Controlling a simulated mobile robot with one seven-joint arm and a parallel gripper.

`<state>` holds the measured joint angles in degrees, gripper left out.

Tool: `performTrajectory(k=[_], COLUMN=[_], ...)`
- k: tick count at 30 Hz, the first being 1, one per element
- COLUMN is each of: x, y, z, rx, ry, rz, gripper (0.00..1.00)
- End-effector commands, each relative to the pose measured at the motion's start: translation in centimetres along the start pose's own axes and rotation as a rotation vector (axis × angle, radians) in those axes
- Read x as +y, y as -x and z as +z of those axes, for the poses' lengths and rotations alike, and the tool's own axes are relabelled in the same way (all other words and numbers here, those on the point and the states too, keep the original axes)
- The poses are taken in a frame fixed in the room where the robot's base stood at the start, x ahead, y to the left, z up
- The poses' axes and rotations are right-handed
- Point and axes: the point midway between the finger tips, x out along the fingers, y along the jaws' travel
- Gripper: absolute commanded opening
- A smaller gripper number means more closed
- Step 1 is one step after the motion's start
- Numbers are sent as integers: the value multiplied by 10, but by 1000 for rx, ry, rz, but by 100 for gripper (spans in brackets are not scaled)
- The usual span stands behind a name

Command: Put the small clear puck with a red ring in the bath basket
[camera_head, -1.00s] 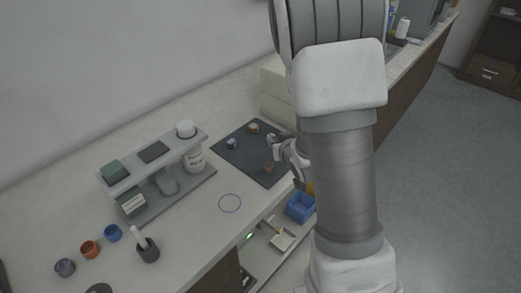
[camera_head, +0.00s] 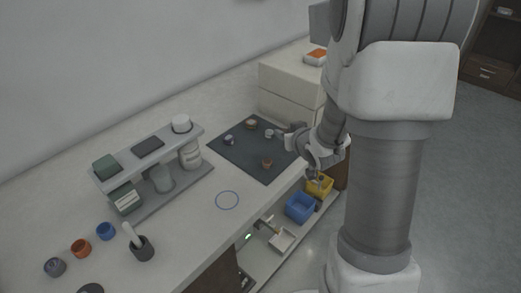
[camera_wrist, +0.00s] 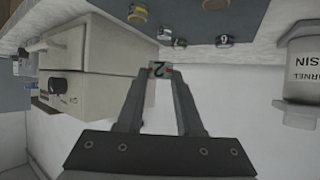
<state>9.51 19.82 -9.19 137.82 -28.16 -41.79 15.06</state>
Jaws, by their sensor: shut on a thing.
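My gripper (camera_wrist: 160,72) is shut on a small puck (camera_wrist: 160,67) in the wrist view. The puck is pale, carries a dark "2", and shows red at its sides. It is held between the fingertips, apart from the surfaces behind it. In the head view my gripper (camera_head: 284,131) is by the right edge of the dark mat (camera_head: 238,159). A small whitish thing (camera_head: 269,134) shows beside the fingertips; I cannot tell whether it is held or on the mat. I cannot make out a bath basket in either view.
Other pucks stand on the mat, including an orange-brown one (camera_head: 267,163) and a pale one (camera_head: 228,140). A white boxy unit (camera_head: 285,88) stands behind the mat; the wrist view shows a dark knob (camera_wrist: 58,86). Blue (camera_head: 300,208) and yellow (camera_head: 321,186) bins sit below the counter.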

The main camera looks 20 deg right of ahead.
Motion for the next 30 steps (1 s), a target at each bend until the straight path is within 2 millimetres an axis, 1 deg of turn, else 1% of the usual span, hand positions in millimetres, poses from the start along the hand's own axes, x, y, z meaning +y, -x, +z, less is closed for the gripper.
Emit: performTrajectory(k=[1, 3, 7, 10, 14, 21, 23, 30], x=[-13, -26, -46, -56, -60, -60, -60, -60], y=[-12, -24, -44, -54, -60, -75, -77, -78], z=[6, 10, 16, 18, 20, 48, 52, 54], rx=[-3, -3, -3, -1, 0, -3, -2, 1], ry=[2, 2, 3, 1, 0, 1, 1, 0], rz=[-7, -5, -4, -1, 1, 1, 2, 2], gripper=[0, 0, 0, 0, 0, 0, 0, 0])
